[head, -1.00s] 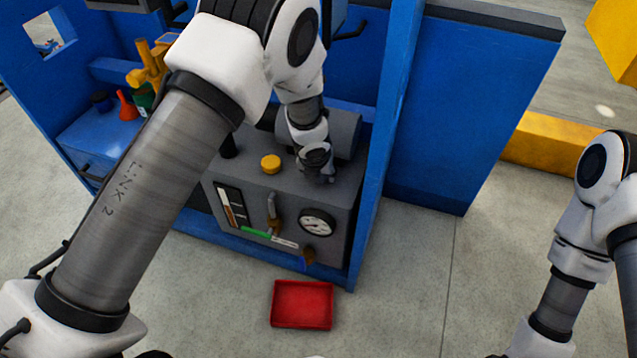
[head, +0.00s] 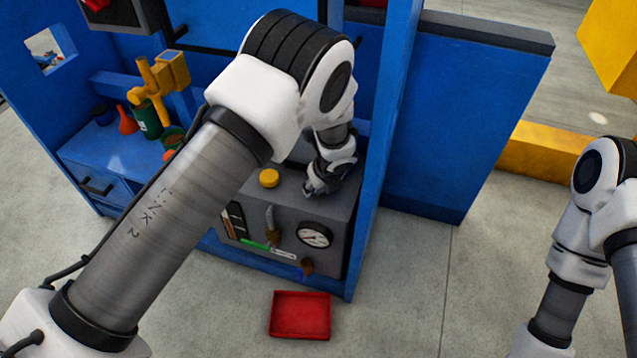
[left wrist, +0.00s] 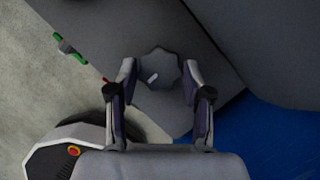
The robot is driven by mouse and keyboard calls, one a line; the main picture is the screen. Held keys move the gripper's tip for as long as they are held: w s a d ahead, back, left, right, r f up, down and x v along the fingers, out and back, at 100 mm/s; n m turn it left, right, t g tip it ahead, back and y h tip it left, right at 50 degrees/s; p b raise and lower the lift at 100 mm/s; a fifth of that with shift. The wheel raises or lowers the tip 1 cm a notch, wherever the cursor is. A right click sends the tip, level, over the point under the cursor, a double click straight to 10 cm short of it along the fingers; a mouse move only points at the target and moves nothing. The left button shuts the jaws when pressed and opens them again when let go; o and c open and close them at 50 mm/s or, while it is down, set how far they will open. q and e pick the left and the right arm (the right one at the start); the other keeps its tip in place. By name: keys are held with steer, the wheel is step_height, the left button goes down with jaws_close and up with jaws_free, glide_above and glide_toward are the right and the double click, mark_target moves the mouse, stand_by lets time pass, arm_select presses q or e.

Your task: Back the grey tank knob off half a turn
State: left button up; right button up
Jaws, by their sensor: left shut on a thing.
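The grey tank knob (left wrist: 158,69) shows in the left wrist view as a dark lobed disc with a small light mark on its top. My left gripper (left wrist: 158,80) has a finger on each side of it and is shut on it. In the head view my left gripper (head: 318,188) is over the top of the grey panel unit (head: 335,208), at its right part. The knob itself is hidden there by the gripper. My right gripper is outside the frames; only the right arm shows at the right edge.
A yellow knob (head: 269,178) stands on the unit left of my gripper. The front has a round gauge (head: 315,235) and a lever (head: 271,218). A blue wall (head: 375,200) rises close on the right. A red tray (head: 300,315) lies on the floor in front.

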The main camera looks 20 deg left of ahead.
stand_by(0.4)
arm_select(q)
steer(key=o, duration=1.2)
steer(key=shift+f, duration=0.1)
step_height(320, 180, up, 10)
